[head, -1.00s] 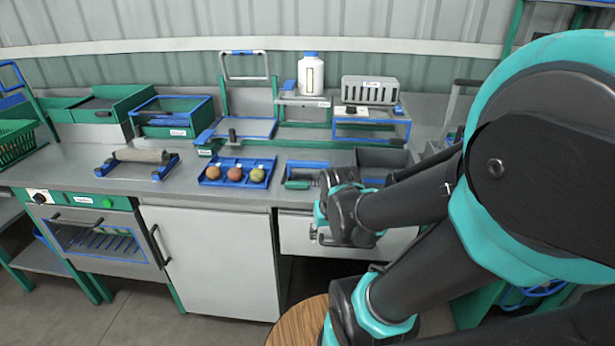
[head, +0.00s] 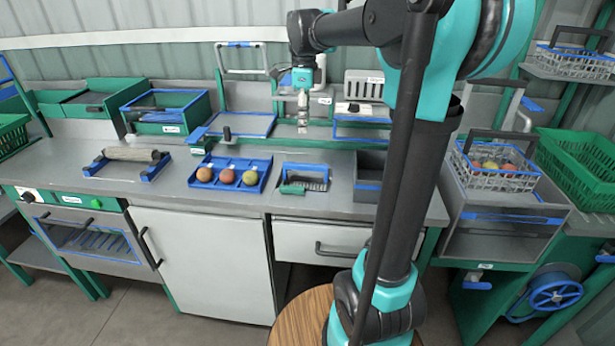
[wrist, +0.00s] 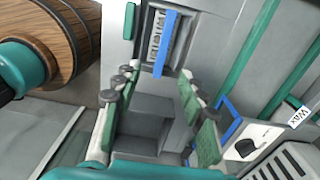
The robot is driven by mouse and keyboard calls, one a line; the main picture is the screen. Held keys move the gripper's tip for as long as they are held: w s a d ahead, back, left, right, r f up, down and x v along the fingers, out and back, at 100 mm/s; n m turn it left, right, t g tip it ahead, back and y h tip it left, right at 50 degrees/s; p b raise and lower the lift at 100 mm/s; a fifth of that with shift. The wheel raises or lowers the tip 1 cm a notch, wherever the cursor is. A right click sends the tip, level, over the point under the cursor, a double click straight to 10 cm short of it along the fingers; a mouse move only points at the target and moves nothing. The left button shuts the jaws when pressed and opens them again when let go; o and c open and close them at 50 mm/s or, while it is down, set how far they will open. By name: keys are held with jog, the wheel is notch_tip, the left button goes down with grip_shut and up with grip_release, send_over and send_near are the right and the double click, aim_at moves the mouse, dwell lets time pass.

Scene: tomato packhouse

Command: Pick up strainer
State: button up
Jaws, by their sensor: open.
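The item that looks like the strainer (head: 317,176) is a slotted grey piece with a blue frame and a green handle. It lies on the counter right of the blue fruit tray. In the wrist view the strainer (wrist: 155,42) shows at the top, beyond the fingertips, with its blue bar across it. My gripper (head: 303,122) hangs fingers down over the back of the counter, above and behind the strainer, and touches nothing that I can see. In the wrist view my gripper (wrist: 157,84) is open and empty, its green-padded fingers wide apart.
A blue tray (head: 204,188) of fruit lies left of the strainer. A grey bin (head: 370,163) stands to its right. A blue-framed stand (head: 362,121) and a grey slotted holder (head: 364,84) are behind. A roller (head: 130,154) rests further left. The front counter strip is clear.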

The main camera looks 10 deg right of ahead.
aim_at(305, 164)
notch_tip(305, 164, down, 12)
jog(key=shift+w, duration=0.1)
jog(key=shift+w+d+f, duration=0.1)
jog(key=shift+w+f, duration=0.05)
jog(key=shift+f, duration=1.2)
jog(key=shift+w+d+f, duration=0.1)
jog(key=shift+w+f, duration=0.05)
jog(key=shift+f, duration=1.15)
jog(key=shift+c, duration=0.3)
grip_shut()
